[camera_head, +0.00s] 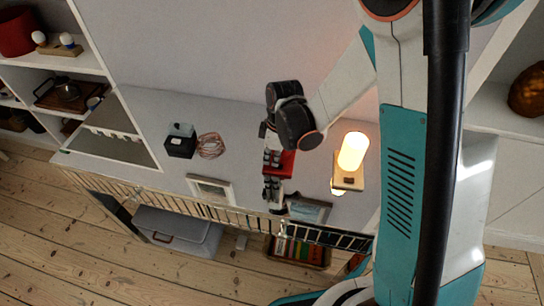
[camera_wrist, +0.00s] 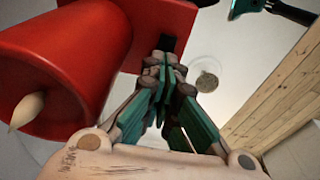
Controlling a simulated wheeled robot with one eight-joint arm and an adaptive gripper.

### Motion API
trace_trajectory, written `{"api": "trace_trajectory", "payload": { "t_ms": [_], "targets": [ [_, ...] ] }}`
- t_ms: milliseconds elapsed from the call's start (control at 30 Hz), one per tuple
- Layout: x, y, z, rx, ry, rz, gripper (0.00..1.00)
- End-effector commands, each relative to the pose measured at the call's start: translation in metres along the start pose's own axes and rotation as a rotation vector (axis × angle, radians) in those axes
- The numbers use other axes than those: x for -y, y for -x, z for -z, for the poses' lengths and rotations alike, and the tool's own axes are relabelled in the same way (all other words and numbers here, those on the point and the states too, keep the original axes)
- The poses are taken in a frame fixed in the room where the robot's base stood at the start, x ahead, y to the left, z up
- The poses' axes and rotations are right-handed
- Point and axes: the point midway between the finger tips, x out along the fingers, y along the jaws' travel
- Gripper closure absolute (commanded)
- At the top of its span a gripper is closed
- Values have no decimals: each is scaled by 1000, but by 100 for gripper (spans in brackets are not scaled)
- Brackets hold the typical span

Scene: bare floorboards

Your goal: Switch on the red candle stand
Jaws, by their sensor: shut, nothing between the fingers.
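The red candle stand fills the left of the wrist view. It has a thick red candle (camera_wrist: 60,60) with a pale, unlit-looking flame tip (camera_wrist: 27,110) and a red base plate (camera_wrist: 150,22). A small black switch (camera_wrist: 168,42) sits on the base plate. My gripper (camera_wrist: 164,62) is shut and empty, its fingertips right at the switch; I cannot tell whether they touch it. In the head view, part of the red stand (camera_head: 286,163) shows beside my gripper (camera_head: 272,188), mostly hidden by my arm.
A glowing candle on a wooden stand (camera_head: 348,182) stands to the right of the red one. Picture frames (camera_head: 210,189) and a black box (camera_head: 181,141) with a coiled cord (camera_head: 211,146) are on the same white top. Shelves (camera_head: 50,65) rise at the left.

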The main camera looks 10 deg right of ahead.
Motion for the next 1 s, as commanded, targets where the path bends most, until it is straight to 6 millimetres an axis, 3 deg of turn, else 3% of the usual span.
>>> {"api": "trace_trajectory", "payload": {
  "t_ms": [267, 1000],
  "targets": [
    [0, -9, 2, 1, 1, 0, 100],
    [0, 2, -12, 4, -1, 1, 100]
  ]
}}
